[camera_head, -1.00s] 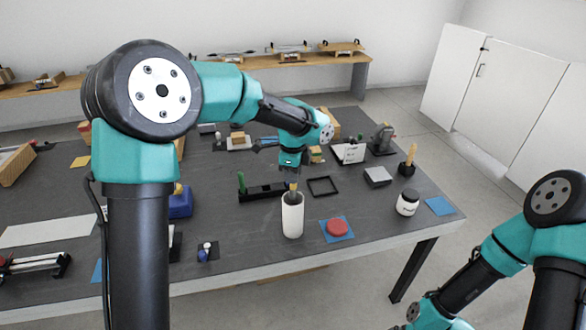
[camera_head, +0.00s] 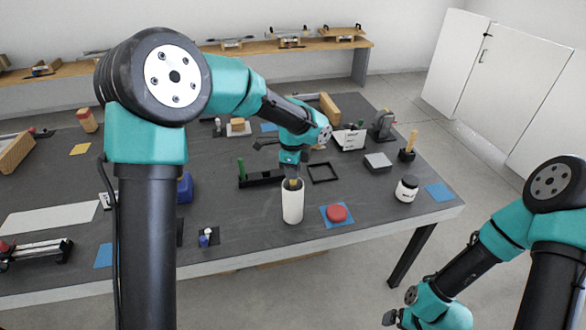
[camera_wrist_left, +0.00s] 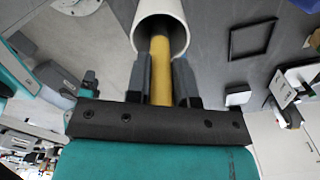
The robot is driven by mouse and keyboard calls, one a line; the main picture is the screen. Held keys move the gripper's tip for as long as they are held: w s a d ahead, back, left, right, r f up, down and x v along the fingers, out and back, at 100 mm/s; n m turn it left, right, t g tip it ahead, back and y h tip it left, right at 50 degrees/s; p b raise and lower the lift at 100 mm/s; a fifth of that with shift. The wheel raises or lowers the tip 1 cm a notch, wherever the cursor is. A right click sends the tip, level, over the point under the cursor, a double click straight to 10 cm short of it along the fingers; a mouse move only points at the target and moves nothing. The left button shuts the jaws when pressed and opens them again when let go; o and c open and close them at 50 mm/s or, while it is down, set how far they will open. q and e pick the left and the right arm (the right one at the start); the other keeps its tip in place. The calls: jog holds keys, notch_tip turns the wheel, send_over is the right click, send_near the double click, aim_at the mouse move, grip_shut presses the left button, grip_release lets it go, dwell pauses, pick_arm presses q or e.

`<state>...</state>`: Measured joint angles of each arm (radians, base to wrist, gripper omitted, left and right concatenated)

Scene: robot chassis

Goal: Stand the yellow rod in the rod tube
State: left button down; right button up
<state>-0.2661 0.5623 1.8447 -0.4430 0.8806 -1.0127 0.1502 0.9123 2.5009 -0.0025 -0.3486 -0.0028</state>
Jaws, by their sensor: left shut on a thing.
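The white rod tube (camera_head: 292,206) stands upright near the table's front edge, its open mouth up. My left gripper (camera_head: 291,178) is right over the tube, pointing down, its fingertips at the mouth. It is shut on the yellow rod (camera_wrist_left: 160,68), which shows between the two fingers in the left wrist view. The rod's far end reaches into the mouth of the tube (camera_wrist_left: 177,40); how deep it goes is hidden. My right gripper (camera_head: 392,318) is low at the bottom edge, away from the table, partly cut off, and its jaws are unclear.
A black rack (camera_head: 262,179) with a green peg stands just left of the tube. A black square frame (camera_head: 323,172) lies behind right. A red disc (camera_head: 336,213) on a blue mat is to the right. A white jar (camera_head: 406,189) stands farther right.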

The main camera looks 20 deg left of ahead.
pick_arm(q)
jog(key=c, duration=0.9)
grip_release()
jog(key=shift+r, duration=0.1)
jog(key=shift+r, duration=4.45)
jog(key=shift+f, duration=0.1)
